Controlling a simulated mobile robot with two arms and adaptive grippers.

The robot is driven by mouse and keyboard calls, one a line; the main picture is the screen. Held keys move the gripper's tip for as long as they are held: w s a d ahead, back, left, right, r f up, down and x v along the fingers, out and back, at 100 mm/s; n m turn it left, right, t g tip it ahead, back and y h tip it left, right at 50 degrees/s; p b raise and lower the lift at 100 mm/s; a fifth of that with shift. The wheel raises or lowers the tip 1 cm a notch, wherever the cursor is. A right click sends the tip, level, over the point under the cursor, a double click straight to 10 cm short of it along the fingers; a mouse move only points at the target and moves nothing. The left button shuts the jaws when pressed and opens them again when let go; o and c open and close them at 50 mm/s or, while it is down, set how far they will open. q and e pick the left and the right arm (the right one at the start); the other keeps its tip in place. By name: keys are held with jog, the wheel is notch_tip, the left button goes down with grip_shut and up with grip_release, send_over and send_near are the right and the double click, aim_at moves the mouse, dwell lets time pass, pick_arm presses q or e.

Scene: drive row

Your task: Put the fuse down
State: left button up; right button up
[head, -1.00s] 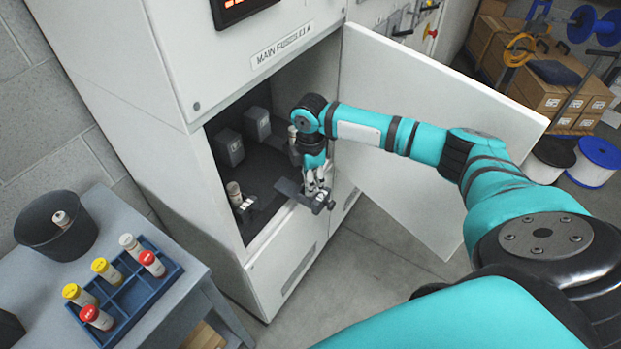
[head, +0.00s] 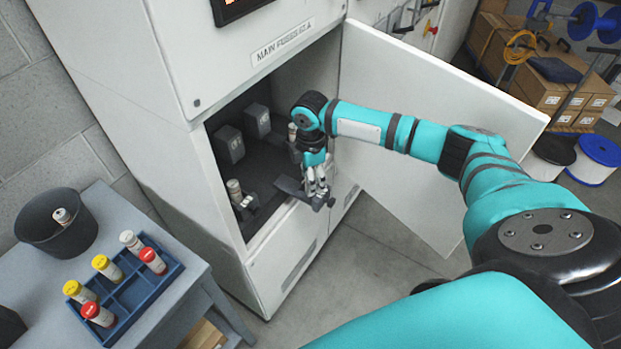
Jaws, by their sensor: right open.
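My right gripper (head: 318,193) points down at the mouth of the open fuse cabinet (head: 215,222). It is open, and I see no fuse between its fingers. A dark grey bracket-like piece (head: 289,186) shows just left of the fingers; I cannot tell whether they touch. A pale fuse (head: 234,188) stands inside the cabinet at the left. Another pale fuse (head: 292,131) shows partly behind my right wrist. Fuses with white, yellow (head: 107,268) and red (head: 98,314) caps stand in a blue tray (head: 176,270). My left gripper is out of view.
The cabinet door (head: 440,135) stands open to the right, behind my right arm. A grey table (head: 203,270) at the lower left carries the tray and a black bin (head: 36,240) with one fuse (head: 62,216) in it. Cartons (head: 540,88) and cable spools (head: 593,160) stand at upper right.

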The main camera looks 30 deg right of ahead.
notch_tip(320, 180, up, 12)
jog(key=b, duration=0.1)
jog(key=shift+f+b, duration=0.15)
jog(key=shift+b, duration=0.2)
